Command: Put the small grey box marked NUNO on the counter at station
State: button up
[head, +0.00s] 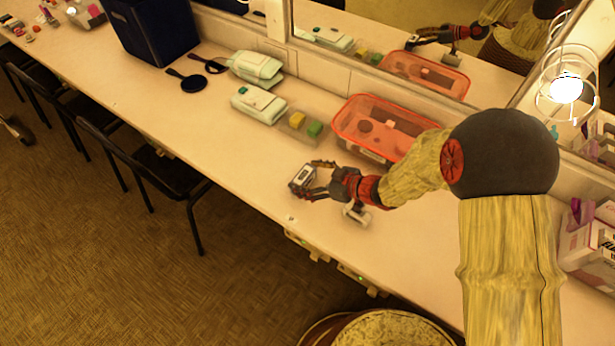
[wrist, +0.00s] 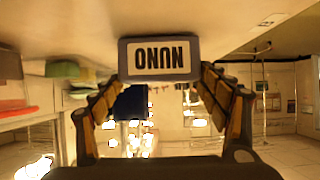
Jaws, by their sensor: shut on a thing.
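The small grey box marked NUNO (wrist: 158,59) shows upside down in the wrist view, with black letters on a white label, between the two fingers of my gripper (wrist: 160,85). In the head view the grey box (head: 302,178) is at the tips of my gripper (head: 312,179), which is shut on it. The box is over the front part of the long pale counter (head: 240,160). I cannot tell whether its underside touches the counter.
An orange clear tub (head: 345,130) stands behind my gripper, by the mirror. A yellow block (head: 298,119) and a green block (head: 315,129) lie left of it, near white-green cases (head: 257,104). Dark chairs (head: 150,165) line the counter's front. The counter left of my gripper is clear.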

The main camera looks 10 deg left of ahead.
jog(key=shift+f, duration=0.2)
jog(key=o, duration=1.2)
jog(key=shift+r, duration=0.3)
jog(key=p+v, duration=0.4)
jog(key=v, duration=0.8)
jog(key=shift+f+p, duration=0.15)
jog(key=shift+p, duration=0.15)
jog(key=shift+w+d, duration=0.1)
